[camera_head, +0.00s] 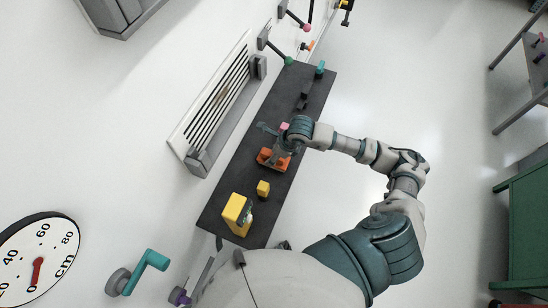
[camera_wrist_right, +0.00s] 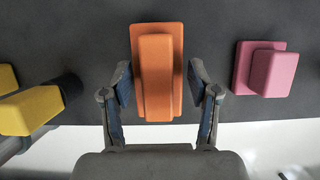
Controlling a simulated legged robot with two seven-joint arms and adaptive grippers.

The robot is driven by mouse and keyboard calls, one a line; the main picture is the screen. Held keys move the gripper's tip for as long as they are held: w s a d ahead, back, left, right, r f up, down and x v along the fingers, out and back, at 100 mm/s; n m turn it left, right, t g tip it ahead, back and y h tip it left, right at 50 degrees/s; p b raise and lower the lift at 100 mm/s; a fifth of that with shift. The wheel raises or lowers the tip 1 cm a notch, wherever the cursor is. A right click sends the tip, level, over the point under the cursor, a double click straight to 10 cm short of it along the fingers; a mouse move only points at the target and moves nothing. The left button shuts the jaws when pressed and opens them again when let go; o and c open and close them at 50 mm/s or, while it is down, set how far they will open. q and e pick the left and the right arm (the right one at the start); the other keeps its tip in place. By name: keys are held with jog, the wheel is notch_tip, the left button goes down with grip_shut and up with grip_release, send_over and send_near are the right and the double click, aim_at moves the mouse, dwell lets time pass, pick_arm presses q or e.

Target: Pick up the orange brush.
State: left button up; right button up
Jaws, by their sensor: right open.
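The orange brush (camera_head: 266,156) lies on the dark shelf along the wall, partly covered by my right gripper in the head view. In the right wrist view the orange brush (camera_wrist_right: 157,70) is a flat rounded block with a raised bar on top. My right gripper (camera_wrist_right: 158,88) is open, with one finger on each side of the brush's lower part. Whether the fingers touch it cannot be told. In the head view my right gripper (camera_head: 279,149) is over the brush. My left gripper is not in view.
A pink block (camera_wrist_right: 272,70) sits right of the brush in the wrist view, and yellow blocks (camera_wrist_right: 32,110) sit left. The dark shelf (camera_head: 232,183) also holds a larger yellow item (camera_head: 235,213). A slatted vent (camera_head: 218,98) and a dial gauge (camera_head: 38,255) are on the wall.

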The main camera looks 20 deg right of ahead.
jog(key=shift+c, duration=0.2)
jog(key=shift+s+a, duration=0.1)
grip_shut()
